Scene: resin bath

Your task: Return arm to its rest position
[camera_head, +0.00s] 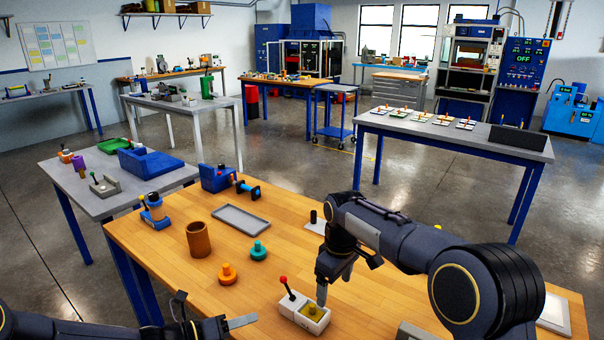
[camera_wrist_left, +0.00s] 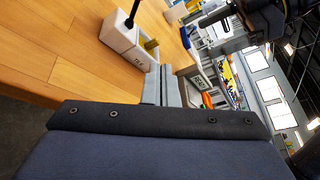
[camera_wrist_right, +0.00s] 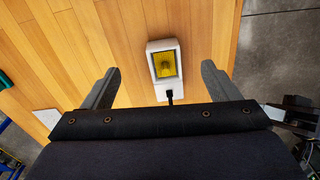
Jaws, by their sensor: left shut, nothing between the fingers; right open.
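A small white box (camera_head: 303,316) with a yellow well and a red-knobbed black lever (camera_head: 288,288) sits at the wooden table's near edge. My right gripper (camera_head: 322,296) points down by the box; in the right wrist view its open fingers (camera_wrist_right: 158,72) lie either side of the box (camera_wrist_right: 152,93), with nothing held. My left gripper (camera_head: 245,321) is low at the table's near edge, left of the box. Its fingers are together and empty in the left wrist view (camera_wrist_left: 160,82), with the box (camera_wrist_left: 122,38) beyond them.
On the wooden table (camera_head: 180,265) stand a brown cup (camera_head: 199,240), an orange knobbed piece (camera_head: 228,275), a teal knobbed piece (camera_head: 258,251) and a grey tray (camera_head: 241,219). A grey table (camera_head: 82,200) with blue parts adjoins at left. Bare wood lies between the cup and the near edge.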

